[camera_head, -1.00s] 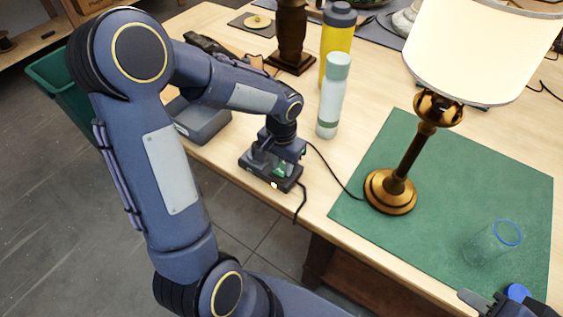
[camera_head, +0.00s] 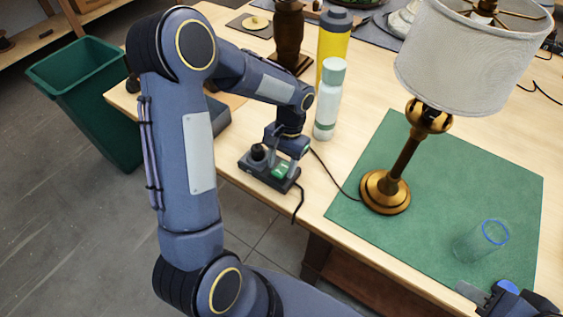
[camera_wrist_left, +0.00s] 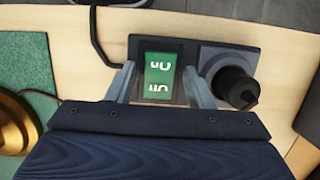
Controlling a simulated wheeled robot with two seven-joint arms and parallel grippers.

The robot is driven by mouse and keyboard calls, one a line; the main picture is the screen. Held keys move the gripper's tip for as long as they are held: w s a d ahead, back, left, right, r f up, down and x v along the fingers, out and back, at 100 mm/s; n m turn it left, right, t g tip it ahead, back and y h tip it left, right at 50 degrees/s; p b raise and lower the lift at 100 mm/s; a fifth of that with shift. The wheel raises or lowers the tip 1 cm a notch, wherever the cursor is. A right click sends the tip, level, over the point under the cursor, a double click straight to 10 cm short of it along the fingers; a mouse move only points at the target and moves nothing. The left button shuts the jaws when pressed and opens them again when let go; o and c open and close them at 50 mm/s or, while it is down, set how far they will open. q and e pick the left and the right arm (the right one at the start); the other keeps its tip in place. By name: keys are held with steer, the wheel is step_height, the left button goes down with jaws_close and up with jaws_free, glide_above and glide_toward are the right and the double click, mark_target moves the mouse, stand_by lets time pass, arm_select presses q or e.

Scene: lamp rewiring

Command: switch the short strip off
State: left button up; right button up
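The short strip (camera_head: 249,169) lies at the table's front edge, with a green rocker switch (camera_head: 281,171) and a black plug (camera_head: 257,152) in its socket. In the left wrist view the switch (camera_wrist_left: 159,75) reads "On", upside down, and the plug (camera_wrist_left: 237,88) sits right of it. My left gripper (camera_wrist_left: 160,88) is open, its two fingers apart on either side of the switch; contact cannot be told. The lamp (camera_head: 406,160) stands unlit on the green mat (camera_head: 450,180). My right gripper (camera_head: 480,293) is partly cut off at the bottom right; its opening is unclear.
A pale green-capped bottle (camera_head: 328,100) and a yellow bottle (camera_head: 334,42) stand behind the strip. A clear blue-rimmed glass (camera_head: 482,240) is on the mat's right part. A dark cord (camera_head: 299,203) hangs over the front edge. A green bin (camera_head: 90,100) stands on the floor at left.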

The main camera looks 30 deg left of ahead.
mark_target(285, 164)
arm_select(q)
steer(key=shift+o, duration=0.3)
steer(key=shift+r, duration=0.1)
steer(key=v, duration=0.7)
steer(key=shift+r+b, duration=0.3)
steer(key=shift+b, duration=0.1)
